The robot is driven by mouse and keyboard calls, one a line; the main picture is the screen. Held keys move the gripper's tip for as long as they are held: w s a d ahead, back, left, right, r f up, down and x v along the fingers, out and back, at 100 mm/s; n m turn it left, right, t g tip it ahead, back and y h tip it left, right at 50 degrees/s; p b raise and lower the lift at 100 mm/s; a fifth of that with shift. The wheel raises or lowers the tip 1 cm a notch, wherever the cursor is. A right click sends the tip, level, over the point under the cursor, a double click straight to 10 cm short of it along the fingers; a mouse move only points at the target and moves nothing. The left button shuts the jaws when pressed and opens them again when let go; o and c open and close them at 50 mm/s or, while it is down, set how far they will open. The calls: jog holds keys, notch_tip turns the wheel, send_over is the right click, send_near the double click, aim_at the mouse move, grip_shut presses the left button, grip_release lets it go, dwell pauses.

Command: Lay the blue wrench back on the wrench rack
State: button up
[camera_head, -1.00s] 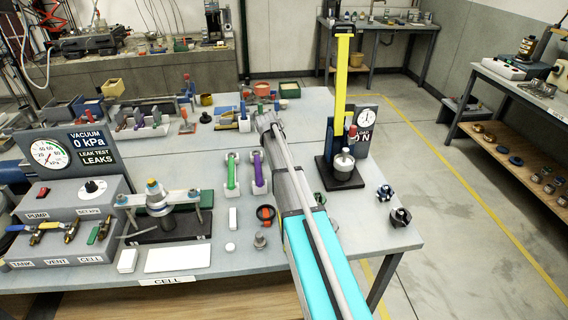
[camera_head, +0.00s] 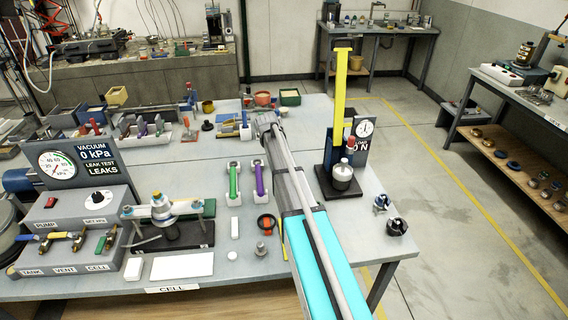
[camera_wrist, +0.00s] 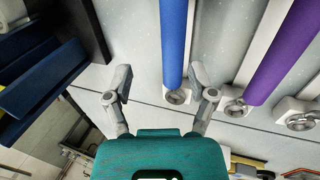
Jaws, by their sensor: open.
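The blue wrench (camera_wrist: 173,40) shows in the wrist view as a long blue bar with a grey ring end. Its near end lies between the spread fingertips of my gripper (camera_wrist: 158,82), with a gap on both sides. My gripper is open. The purple wrench (camera_wrist: 284,55) lies to the right on a white holder of the wrench rack (camera_wrist: 250,48). In the head view, the green wrench (camera_head: 233,182) and the purple wrench (camera_head: 259,180) lie side by side on white holders. My arm hides the blue wrench and my gripper there. I cannot tell whether the blue wrench touches its holder.
The leak-test panel (camera_head: 75,215) and a clamp fixture (camera_head: 165,215) are at the left. Small black-and-metal parts (camera_head: 390,213) lie near the right table edge.

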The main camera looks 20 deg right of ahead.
jog(key=shift+r+p, duration=1.75)
jog(key=shift+r, duration=0.3)
jog(key=s+a+n+y, duration=0.1)
jog(key=s+a, duration=0.9)
jog(key=s, duration=0.3)
jog(key=s+a+n+t+y, duration=0.1)
jog(key=s+a+n+y, duration=0.1)
jog(key=s+a, duration=0.9)
jog(key=shift+s+f, duration=0.45)
jog(key=shift+s, duration=0.5)
jog(key=shift+c, duration=1)
jog(key=shift+s, duration=0.1)
